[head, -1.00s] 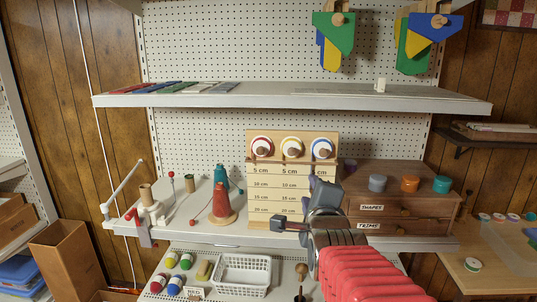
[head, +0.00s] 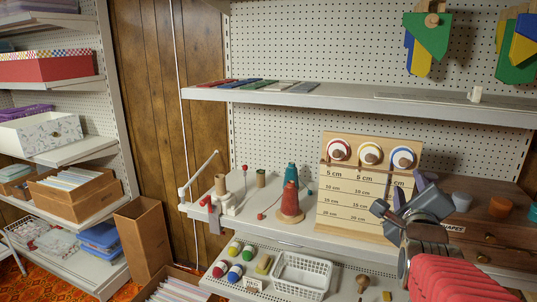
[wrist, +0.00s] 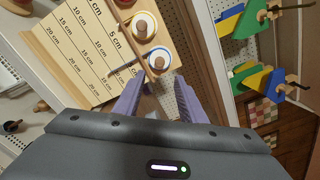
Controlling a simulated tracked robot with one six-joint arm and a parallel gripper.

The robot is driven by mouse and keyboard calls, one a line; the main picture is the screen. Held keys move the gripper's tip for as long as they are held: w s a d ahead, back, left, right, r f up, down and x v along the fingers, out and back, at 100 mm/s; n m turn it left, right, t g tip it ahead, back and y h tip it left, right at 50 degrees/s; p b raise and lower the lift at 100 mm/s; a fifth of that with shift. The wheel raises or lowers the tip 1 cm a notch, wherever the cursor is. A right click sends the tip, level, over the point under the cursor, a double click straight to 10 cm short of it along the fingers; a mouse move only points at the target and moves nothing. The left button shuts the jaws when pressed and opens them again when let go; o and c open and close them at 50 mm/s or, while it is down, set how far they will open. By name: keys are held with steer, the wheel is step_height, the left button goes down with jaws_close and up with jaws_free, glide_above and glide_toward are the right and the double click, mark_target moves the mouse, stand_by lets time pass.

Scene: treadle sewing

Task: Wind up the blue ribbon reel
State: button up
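The blue ribbon reel (head: 402,157) is a white disc with a blue rim and a brown knob. It is the rightmost of three reels on the upright wooden ribbon board (head: 335,208). In the wrist view the blue reel (wrist: 158,60) lies just beyond my fingertips, slightly above the gap between them. My gripper (head: 410,188) is in front of the board's right side, below the blue reel in the head view. In the wrist view its two purple fingers (wrist: 158,82) are apart, with nothing held between them.
The yellow reel (head: 370,155) and red reel (head: 338,150) sit left of the blue one. A drawer cabinet (head: 490,232) with small pots stands at right. Red and teal cones (head: 290,200) stand left of the board. A shelf (head: 330,97) runs above.

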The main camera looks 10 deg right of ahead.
mark_target(403, 163)
steer(key=shift+x, duration=6.35)
steer(key=shift+d, duration=0.1)
steer(key=shift+s, duration=0.1)
steer(key=c, duration=0.9)
steer(key=shift+d, duration=0.2)
jaws_close()
steer(key=shift+a+f, duration=0.1)
steer(key=shift+a, duration=0.05)
